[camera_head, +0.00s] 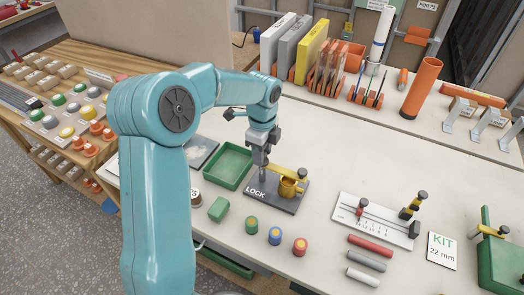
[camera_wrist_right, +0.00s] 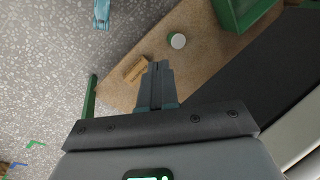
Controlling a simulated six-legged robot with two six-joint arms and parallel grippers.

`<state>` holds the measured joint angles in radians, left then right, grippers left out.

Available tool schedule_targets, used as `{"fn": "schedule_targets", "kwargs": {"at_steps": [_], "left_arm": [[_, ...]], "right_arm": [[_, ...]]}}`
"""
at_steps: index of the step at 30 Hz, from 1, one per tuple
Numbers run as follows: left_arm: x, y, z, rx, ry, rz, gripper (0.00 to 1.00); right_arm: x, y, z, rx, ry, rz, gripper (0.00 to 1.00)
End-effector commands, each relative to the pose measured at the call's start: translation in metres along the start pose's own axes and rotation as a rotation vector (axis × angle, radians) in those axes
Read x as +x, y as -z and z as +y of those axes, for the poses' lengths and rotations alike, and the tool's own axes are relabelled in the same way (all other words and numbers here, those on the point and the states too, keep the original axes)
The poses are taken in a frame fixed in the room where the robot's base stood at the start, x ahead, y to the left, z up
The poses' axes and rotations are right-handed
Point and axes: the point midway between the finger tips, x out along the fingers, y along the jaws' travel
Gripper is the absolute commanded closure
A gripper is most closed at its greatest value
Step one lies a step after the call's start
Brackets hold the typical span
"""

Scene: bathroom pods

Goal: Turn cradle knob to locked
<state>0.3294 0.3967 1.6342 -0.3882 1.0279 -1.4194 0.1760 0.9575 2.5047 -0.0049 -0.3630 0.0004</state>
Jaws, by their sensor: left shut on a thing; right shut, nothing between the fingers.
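The cradle is a dark grey plate (camera_head: 287,205) with white LOCK lettering at its front left. A brass cup-shaped part (camera_head: 288,187) stands on it, with a yellow arm and a black-topped post (camera_head: 303,174) beside it. My left gripper (camera_head: 262,172) points down over the plate's left part, just behind the lettering. It is shut on the cradle knob, which is mostly hidden by the fingers, so its angle cannot be read. My right gripper (camera_wrist_right: 158,68) shows in the right wrist view, shut and empty, above the floor and a brown board.
A green tray (camera_head: 228,151) lies just left of the cradle. A green block (camera_head: 218,209) and green, blue and red capped cylinders stand in front. A white scale plate (camera_head: 345,213) lies to the right. Racks and an orange tube (camera_head: 421,87) stand behind.

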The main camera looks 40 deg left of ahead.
Motion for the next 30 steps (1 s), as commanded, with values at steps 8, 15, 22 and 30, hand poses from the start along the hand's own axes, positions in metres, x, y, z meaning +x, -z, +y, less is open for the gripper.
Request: {"fn": "schedule_targets", "kwargs": {"at_steps": [8, 15, 22, 30], "left_arm": [[-0.001, 0.0, -0.001, 0.001, 0.002, 0.0, 0.34], [-0.008, 0.0, -0.001, 0.0, 0.003, -0.001, 0.34], [-0.059, 0.001, -0.001, 0.0, 0.009, 0.001, 0.34], [-0.129, 0.001, -0.001, 0.0, 0.008, 0.0, 0.34]], "right_arm": [[0.0, 0.0, 0.0, 0.0, 0.0, 0.0, 1.0], [0.001, 0.0, 0.0, 0.0, 0.0, 0.0, 1.0], [0.003, 0.0, 0.001, 0.0, 0.0, 0.0, 1.0], [0.001, 0.0, 0.0, 0.0, 0.0, 0.0, 1.0]]}}
